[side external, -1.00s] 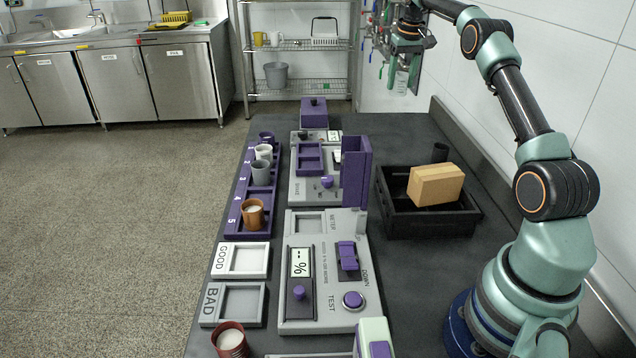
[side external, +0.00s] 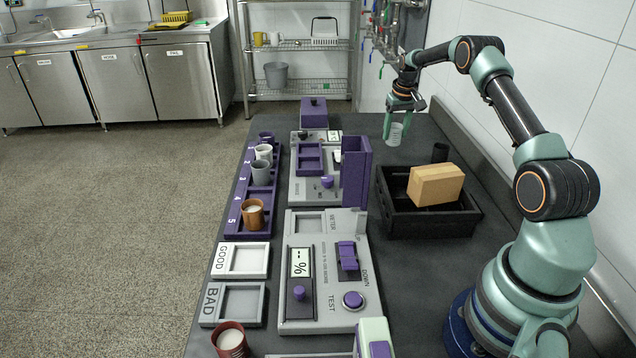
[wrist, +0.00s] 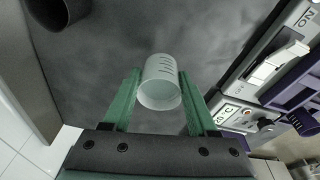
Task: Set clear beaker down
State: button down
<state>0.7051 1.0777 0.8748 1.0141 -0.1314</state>
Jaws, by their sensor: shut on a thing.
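The clear beaker (side external: 395,134) is a small see-through cup with marks on its side. It also shows in the wrist view (wrist: 160,82), between the two green fingers. My gripper (side external: 403,122) is shut on it, over the far right part of the dark bench (side external: 400,240). The beaker looks roughly upright in the side view. Whether its base touches the bench or hangs just above it, I cannot tell.
A black tray (side external: 437,222) with a cardboard box (side external: 435,185) stands nearer, with a dark cup (side external: 440,153) by its far end. Left are the grey machine with its purple holder (side external: 356,172) and a purple cup rack (side external: 232,215). Bare bench surrounds the beaker.

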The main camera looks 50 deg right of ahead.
aim_at(394, 144)
jog(key=shift+f, duration=2.25)
jog(key=shift+f, duration=0.1)
jog(key=shift+c, duration=0.9)
grip_release()
